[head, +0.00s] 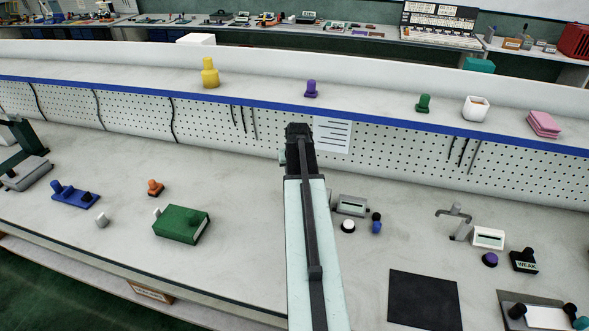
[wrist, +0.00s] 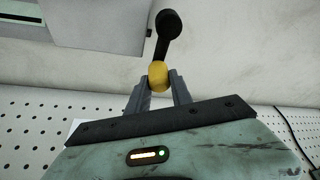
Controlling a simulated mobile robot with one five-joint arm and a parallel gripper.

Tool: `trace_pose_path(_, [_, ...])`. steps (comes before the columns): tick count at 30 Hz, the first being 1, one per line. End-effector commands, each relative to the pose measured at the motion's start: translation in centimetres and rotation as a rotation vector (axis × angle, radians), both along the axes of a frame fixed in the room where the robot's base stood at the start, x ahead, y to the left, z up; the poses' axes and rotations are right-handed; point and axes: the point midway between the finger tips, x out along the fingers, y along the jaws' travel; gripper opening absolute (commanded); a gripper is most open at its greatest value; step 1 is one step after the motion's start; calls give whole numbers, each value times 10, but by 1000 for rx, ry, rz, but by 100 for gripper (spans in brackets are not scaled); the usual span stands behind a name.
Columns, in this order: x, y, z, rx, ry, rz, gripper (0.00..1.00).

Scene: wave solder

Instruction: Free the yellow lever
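A yellow knob (wrist: 157,74) on a black lever arm (wrist: 163,42) shows in the wrist view, the arm running up to a round black end. My gripper (wrist: 159,80) has its two grey fingers on either side of the knob, and the tips appear to touch it. In the head view my gripper (head: 298,130) is at the end of my raised arm, in front of the pegboard. The yellow lever is hidden in the head view.
A grey box (wrist: 100,22) is close to the lever in the wrist view. The shelf holds a yellow bottle-like piece (head: 209,74) and a purple piece (head: 311,89).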

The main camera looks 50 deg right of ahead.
Motion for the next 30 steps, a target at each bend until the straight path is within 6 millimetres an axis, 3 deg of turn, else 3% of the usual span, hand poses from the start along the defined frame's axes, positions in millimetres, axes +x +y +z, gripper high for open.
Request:
trace_pose_path(1, [3,0,1,-4,-6,2,37])
trace_pose_path(3, [3,1,1,-3,-5,4,48])
trace_pose_path(14, [2,3,5,0,-4,3,48])
trace_pose_path(25, [-14,17,64,-1,-4,4,48])
trace_pose_path(30, [-18,21,76,-1,-4,5,48])
